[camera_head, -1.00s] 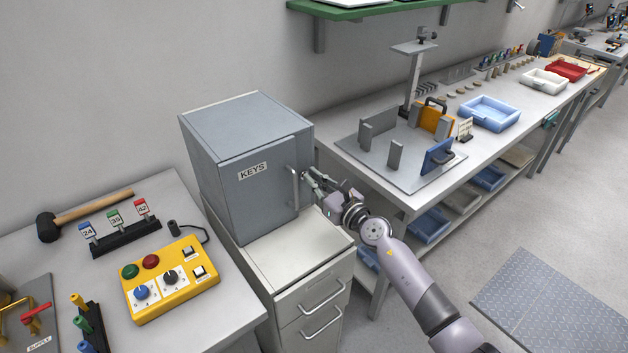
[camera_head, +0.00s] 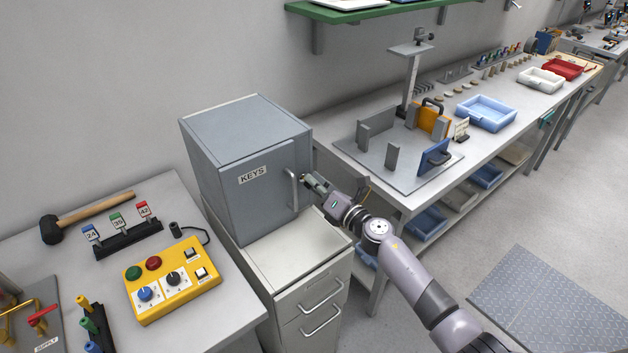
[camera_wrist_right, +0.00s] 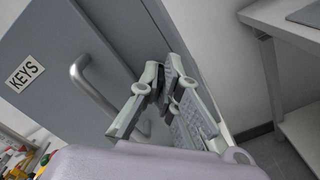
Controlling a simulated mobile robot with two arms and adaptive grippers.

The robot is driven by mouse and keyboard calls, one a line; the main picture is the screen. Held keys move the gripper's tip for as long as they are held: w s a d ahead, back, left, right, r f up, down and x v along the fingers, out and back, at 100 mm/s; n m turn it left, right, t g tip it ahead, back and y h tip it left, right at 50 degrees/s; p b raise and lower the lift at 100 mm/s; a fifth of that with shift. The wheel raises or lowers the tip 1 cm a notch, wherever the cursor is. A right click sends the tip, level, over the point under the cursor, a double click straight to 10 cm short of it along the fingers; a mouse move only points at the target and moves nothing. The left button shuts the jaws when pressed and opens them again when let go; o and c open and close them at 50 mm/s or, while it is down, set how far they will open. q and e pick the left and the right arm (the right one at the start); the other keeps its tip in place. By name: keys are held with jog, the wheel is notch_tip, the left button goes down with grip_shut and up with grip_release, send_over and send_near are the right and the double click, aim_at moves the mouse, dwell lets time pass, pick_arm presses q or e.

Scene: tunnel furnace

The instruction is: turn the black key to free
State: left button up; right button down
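The grey cabinet (camera_head: 235,200) marked KEYS has its door shut. My right gripper (camera_head: 305,180) is at the right edge of this door, just right of its handle (camera_head: 292,188). In the right wrist view my right gripper (camera_wrist_right: 163,75) has its fingertips close together at the door edge, with a small dark piece, seemingly the black key (camera_wrist_right: 162,85), between them. The fingers hide most of the key and its lock, so its angle cannot be read. My left gripper is not in view.
The bench (camera_head: 370,205) with a fixture plate and trays stands close to the right of the cabinet. A yellow control box (camera_head: 200,292) is on the left table. The drawer unit's top (camera_head: 290,262) in front of the cabinet is clear.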

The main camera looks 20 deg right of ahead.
jog(key=m, duration=0.3)
jog(key=m+p, duration=0.1)
jog(key=m, duration=0.4)
jog(key=shift+d+f+m+p, duration=0.2)
jog(key=shift+f+m+p, duration=0.1)
jog(key=shift+f+m, duration=0.1)
dwell(0.4)
jog(key=c, duration=1.8)
grip_release()
jog(key=v, duration=1.2)
jog(key=shift+m, duration=0.3)
